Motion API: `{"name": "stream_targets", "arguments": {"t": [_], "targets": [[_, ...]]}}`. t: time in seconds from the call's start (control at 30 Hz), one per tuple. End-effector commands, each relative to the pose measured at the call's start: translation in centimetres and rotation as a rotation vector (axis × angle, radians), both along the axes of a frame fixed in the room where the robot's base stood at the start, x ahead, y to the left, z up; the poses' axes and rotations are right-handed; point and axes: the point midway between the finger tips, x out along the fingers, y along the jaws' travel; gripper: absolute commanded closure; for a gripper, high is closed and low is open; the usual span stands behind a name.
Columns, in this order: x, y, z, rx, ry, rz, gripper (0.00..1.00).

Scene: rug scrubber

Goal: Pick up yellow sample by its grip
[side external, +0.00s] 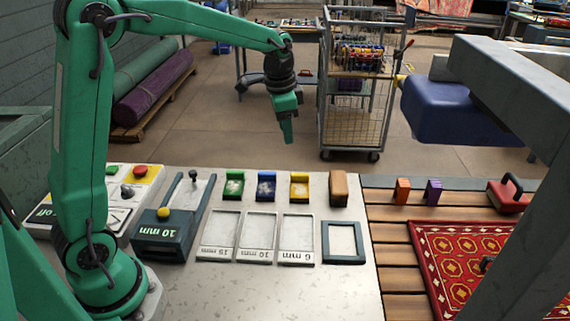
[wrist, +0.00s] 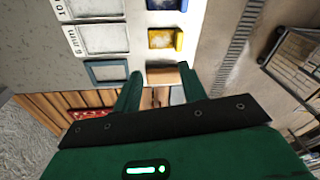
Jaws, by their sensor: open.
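The yellow sample (side external: 299,187) stands on the pale bench, in the row behind the trays, between the blue sample (side external: 266,186) and a tan block (side external: 339,189). Its face has a pale patch. In the wrist view the yellow sample (wrist: 164,39) lies beyond my fingertips. My gripper (side external: 287,138) hangs in the air above the row, apart from every sample. In the wrist view my gripper (wrist: 160,80) is open and empty, and the tan block (wrist: 163,76) shows between its fingers. I cannot make out the sample's grip clearly.
A green sample (side external: 233,184) stands left of the blue one. Labelled trays (side external: 296,262) and a dark frame (side external: 343,260) lie in front. A 10 mm device (side external: 164,246) with a yellow knob is at left. A slatted area with a red rug (side external: 465,260) is at right.

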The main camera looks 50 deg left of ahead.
Motion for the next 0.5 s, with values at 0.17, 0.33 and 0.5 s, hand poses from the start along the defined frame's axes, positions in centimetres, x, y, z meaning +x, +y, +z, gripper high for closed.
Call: {"name": "stream_targets", "arguments": {"t": [0.17, 0.33, 0.5], "targets": [[3.0, 0.7, -3.1, 0.005, 0.05, -0.067, 0.58], [5.4, 1.4, -6.2, 0.007, 0.094, -0.134, 0.58], [7.1, 2.0, -8.9, 0.007, 0.126, -0.189, 0.58]]}}
